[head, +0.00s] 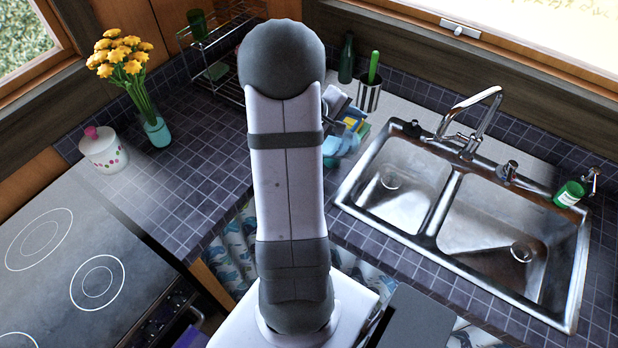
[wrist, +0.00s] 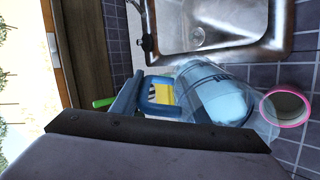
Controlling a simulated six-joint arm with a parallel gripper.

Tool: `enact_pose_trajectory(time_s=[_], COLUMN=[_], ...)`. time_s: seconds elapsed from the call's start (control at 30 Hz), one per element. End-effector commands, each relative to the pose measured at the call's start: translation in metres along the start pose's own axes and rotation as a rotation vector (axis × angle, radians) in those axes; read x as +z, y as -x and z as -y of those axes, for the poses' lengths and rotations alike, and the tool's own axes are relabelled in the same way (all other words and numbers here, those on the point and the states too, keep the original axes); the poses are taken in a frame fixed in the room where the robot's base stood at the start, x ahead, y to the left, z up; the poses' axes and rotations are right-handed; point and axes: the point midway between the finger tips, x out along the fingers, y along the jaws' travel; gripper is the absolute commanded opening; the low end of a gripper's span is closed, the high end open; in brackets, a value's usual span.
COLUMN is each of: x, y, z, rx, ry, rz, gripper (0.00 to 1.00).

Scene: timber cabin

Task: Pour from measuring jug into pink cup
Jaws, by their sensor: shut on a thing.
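The measuring jug (wrist: 215,92) is clear with a blue handle and light blue contents. In the wrist view, my gripper (wrist: 165,103) is shut on its handle. The jug looks tilted, its clear end close to the pink cup (wrist: 286,108). The cup shows as a pink rim around a greyish-brown inside, just right of the jug. I cannot tell whether anything is flowing between them. In the head view, my arm hides the cup and most of the jug; a light blue part of the jug (head: 346,144) shows right of the arm.
The double steel sink (head: 440,205) lies right of my arm. A yellow sponge (head: 351,124) and a metal holder with a green-handled tool (head: 369,95) stand behind the jug. Yellow flowers (head: 125,60) and a white pot (head: 103,150) are left. Tiled counter (head: 195,180) is clear left of the arm.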

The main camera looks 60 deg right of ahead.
Motion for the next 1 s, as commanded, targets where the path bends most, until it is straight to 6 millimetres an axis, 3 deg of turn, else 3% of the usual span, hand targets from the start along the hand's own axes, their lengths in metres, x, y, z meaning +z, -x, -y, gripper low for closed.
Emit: enact_pose_trajectory(time_s=[1.0], x=[-0.0011], y=[0.0012], z=[0.0020], rx=[0.071], ry=[0.001], rz=[-0.001], gripper=[0.00])
